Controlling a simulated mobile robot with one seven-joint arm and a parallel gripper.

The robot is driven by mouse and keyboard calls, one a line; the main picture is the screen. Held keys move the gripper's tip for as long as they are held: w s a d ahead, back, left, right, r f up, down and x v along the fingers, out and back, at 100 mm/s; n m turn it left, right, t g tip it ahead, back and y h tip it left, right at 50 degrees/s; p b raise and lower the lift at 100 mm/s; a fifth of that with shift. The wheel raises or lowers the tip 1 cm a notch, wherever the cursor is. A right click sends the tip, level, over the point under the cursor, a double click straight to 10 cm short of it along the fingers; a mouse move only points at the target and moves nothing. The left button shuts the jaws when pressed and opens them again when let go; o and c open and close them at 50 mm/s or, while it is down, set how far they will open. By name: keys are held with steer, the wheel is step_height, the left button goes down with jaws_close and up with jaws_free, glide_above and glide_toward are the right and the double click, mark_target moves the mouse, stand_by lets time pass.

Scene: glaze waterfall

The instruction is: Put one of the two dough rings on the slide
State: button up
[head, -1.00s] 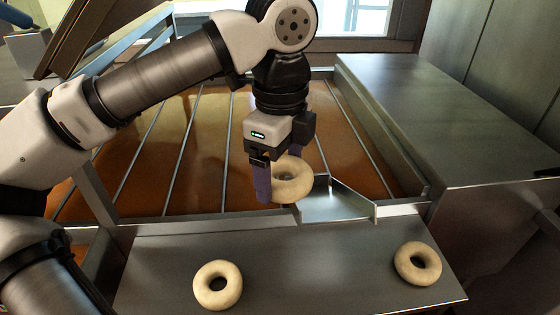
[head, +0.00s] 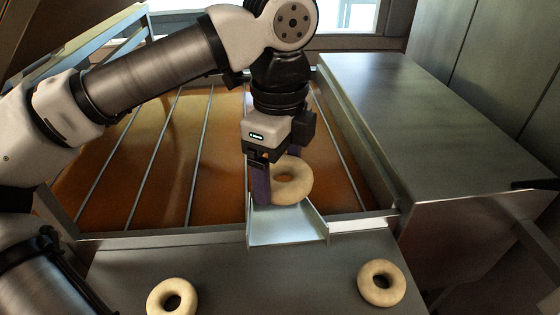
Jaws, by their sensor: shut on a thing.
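My gripper (head: 275,182) is shut on a pale dough ring (head: 303,181) and holds it tilted at the slide's upper end; I cannot tell whether the ring touches the slide. The slide (head: 287,229) is a small metal chute with raised sides at the near edge of the oil vat. A second dough ring (head: 381,283) lies flat on the metal shelf at the right. A third dough ring (head: 172,298) lies on the same shelf at the left.
The vat (head: 215,150) of brown liquid, crossed by thin metal rods, lies behind the slide. A steel counter (head: 420,125) stands at the right. The near shelf (head: 270,285) is bare between the two rings.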

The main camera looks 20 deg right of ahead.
steer(key=shift+f+b, duration=1.7)
steer(key=shift+f, duration=1.55)
steer(key=o, duration=0.9)
step_height(320, 180, up, 14)
steer(key=b, duration=0.2)
steer(key=shift+f, duration=0.1)
